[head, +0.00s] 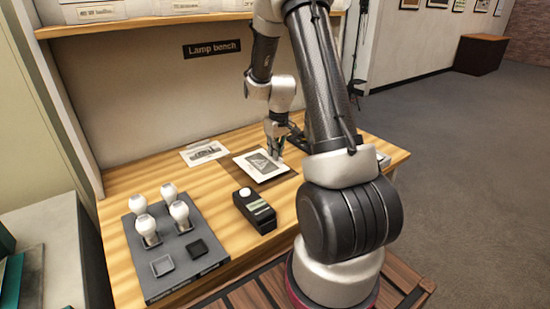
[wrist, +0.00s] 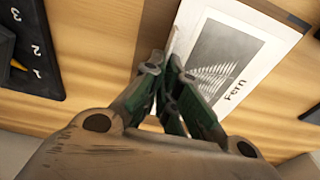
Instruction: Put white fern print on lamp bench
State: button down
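The white fern print (head: 260,164) is a flat white sheet with a dark grey picture, lying over a brown mat (head: 279,179) on the lamp bench (head: 318,173). In the wrist view the print (wrist: 255,58) shows pale fern leaves and the word "Fern". My gripper (head: 277,153) is at the print's edge, pointing down. In the wrist view its fingertips (wrist: 165,66) are drawn together at the print's near left corner and look shut on its edge. The fingers hide the exact contact. I cannot tell whether the print is raised off the mat.
Another print (head: 204,152) lies to the left. A black device with a white knob (head: 256,211) stands in front. A dark tray (head: 172,251) holds several white bulbs at the bench's left. A "Lamp bench" sign (head: 212,49) hangs behind, below a shelf (head: 150,24) with boxes.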

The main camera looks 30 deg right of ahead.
jog(key=shift+f, duration=1.25)
jog(key=shift+f, duration=0.15)
jog(key=c, duration=1.6)
grip_release()
jog(key=shift+c, duration=0.2)
notch_tip(320, 180, up, 12)
jog(key=s, duration=0.1)
jog(key=s+a+r+t, duration=0.1)
jog(key=s+a+r, duration=0.6)
jog(key=s+r, duration=0.45)
jog(key=s+a+r+t, duration=0.1)
jog(key=s+a+r, duration=0.1)
jog(key=s, duration=0.5)
jog(key=s+a+r, duration=0.3)
jog(key=s, duration=0.4)
jog(key=shift+s+t, duration=0.15)
jog(key=shift+t, duration=0.25)
